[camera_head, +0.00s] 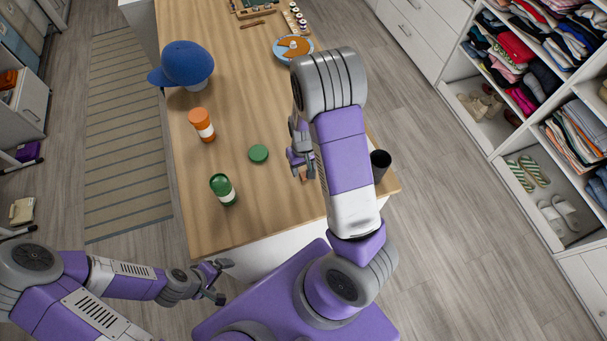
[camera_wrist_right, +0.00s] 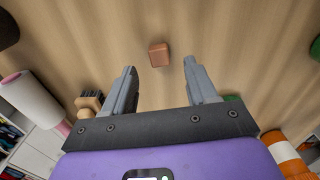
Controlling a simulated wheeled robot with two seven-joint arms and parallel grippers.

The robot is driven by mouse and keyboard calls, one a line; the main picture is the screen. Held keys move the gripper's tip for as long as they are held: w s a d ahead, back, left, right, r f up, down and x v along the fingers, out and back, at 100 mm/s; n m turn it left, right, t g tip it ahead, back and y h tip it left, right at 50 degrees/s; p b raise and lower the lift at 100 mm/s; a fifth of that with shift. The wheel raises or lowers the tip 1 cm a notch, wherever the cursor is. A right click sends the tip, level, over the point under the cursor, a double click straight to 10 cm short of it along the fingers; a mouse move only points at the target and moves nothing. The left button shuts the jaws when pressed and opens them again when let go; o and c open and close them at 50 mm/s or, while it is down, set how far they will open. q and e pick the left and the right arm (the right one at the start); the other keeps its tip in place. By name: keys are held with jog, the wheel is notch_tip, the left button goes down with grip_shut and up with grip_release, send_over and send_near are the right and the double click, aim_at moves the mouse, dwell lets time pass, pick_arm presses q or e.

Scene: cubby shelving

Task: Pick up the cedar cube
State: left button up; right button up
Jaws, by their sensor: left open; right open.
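The cedar cube (camera_wrist_right: 159,54) is a small reddish-brown block on the wooden table, in the right wrist view. It lies beyond the fingertips of my right gripper (camera_wrist_right: 160,72), roughly centred between them and not touched. The right gripper is open and empty. In the head view my right gripper (camera_head: 301,160) is over the table's near right part, partly hidden by my arm. I cannot clearly make out the cube there. My left gripper (camera_head: 220,282) is open and empty, off the table's near left corner.
On the table (camera_head: 235,100) stand an orange-and-white bottle (camera_head: 202,125), a green bottle (camera_head: 223,190), a green disc (camera_head: 258,154), a blue cap (camera_head: 184,64) and a dark cup (camera_head: 380,165). In the wrist view a white roller (camera_wrist_right: 30,100) and a wooden brush (camera_wrist_right: 88,103) lie left.

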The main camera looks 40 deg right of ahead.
aim_at(304, 173)
jog(key=f, duration=0.3)
jog(key=shift+w+d+f, duration=0.1)
jog(key=shift+w+f, duration=0.1)
jog(key=shift+f, duration=0.2)
grip_shut()
